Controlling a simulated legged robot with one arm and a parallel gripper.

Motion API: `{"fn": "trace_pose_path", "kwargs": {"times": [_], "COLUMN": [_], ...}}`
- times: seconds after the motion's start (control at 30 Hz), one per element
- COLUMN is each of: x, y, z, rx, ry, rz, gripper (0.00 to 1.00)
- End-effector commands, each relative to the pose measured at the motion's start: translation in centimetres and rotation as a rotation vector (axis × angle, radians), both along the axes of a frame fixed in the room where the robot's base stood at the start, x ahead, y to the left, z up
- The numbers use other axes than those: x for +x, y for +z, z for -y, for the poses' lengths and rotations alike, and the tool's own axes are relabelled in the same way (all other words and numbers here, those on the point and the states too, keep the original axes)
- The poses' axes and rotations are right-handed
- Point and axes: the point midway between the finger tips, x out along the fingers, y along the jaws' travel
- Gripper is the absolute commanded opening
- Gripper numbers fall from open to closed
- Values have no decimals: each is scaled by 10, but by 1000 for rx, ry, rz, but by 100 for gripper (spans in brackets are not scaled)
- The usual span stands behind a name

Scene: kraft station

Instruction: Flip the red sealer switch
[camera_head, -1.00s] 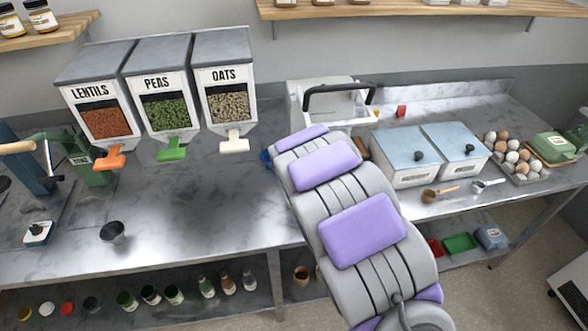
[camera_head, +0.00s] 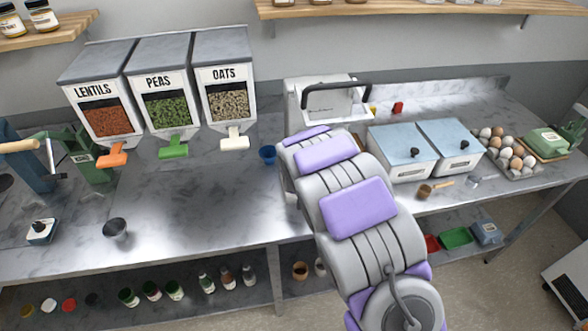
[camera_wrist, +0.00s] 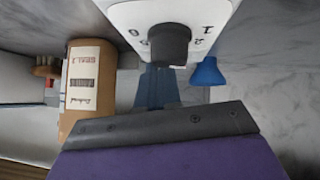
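The white sealer (camera_head: 320,98) with a black bar handle stands at the back of the counter in the head view. My arm covers its lower front. A small red piece (camera_head: 398,107) shows on the counter right of it; I cannot tell whether it is the sealer's switch. In the wrist view, a white panel with a dark knob (camera_wrist: 169,44) and printed numbers is close above my gripper (camera_wrist: 158,122). No red switch shows there.
A brown box (camera_wrist: 88,85) is at left there. Two blue-lidded bins (camera_head: 402,152) are right of my arm. The counter's left middle (camera_head: 185,200) is clear.

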Motion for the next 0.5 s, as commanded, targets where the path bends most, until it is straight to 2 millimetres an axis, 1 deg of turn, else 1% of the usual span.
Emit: {"fn": "trace_pose_path", "kwargs": {"times": [0.03,0.5], "x": [-4,-4], "y": [-9,-14], "z": [5,5], "rx": [-5,-6], "ry": [-5,-7], "rz": [-19,-28], "gripper": [0,0]}}
